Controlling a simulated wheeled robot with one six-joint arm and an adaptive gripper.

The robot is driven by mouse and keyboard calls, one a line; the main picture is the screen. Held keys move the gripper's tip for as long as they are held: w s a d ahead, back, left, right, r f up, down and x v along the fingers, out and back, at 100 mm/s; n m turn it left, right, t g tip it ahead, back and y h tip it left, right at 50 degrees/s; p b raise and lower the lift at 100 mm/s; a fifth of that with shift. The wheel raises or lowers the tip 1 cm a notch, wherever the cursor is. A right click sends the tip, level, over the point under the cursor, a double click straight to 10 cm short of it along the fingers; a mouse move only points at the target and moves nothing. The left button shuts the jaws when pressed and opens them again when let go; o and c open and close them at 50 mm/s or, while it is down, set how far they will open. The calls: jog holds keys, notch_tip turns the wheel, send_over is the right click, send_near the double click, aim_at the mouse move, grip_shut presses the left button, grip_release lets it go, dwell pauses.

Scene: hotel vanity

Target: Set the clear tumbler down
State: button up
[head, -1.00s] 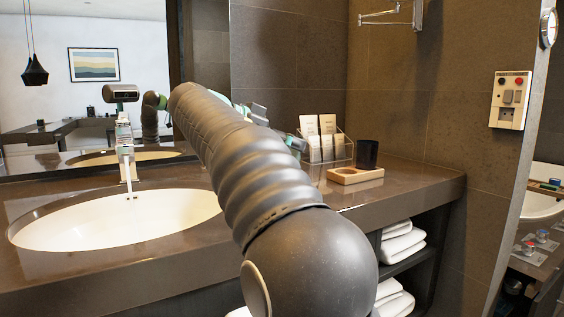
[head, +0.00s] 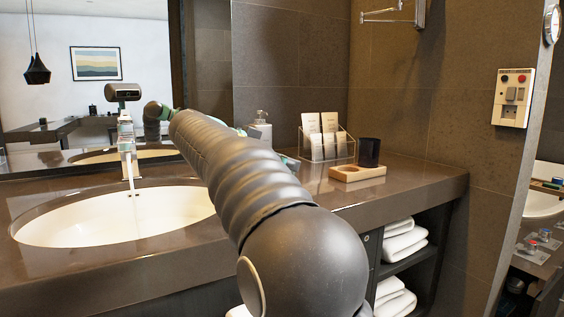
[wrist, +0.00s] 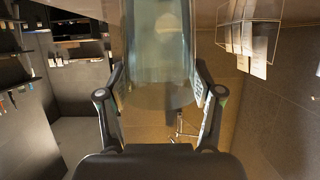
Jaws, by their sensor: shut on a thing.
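The clear tumbler (wrist: 158,45) fills the upper middle of the wrist view, see-through and faintly tinted. My gripper (wrist: 159,82) is shut on it, with one finger on each side of the glass. In the head view my own arm hides the tumbler and most of the gripper. A light wooden holder (head: 374,175) lies on the counter right of the arm.
A clear card stand (head: 341,149) with leaflets and a soap dispenser (head: 260,128) stand behind my arm. The sink (head: 60,225) is at left, under a running tap (head: 127,145). The counter (head: 425,182) is bare right of the holder. Towels (head: 404,240) lie below.

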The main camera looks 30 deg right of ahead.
jog(key=o, duration=1.3)
jog(key=shift+f, duration=0.1)
jog(key=shift+c, duration=0.2)
jog(key=shift+r, duration=0.25)
jog(key=p+v, duration=0.1)
jog(key=v, duration=1.1)
jog(key=shift+s+f, duration=0.1)
jog(key=shift+f, duration=0.05)
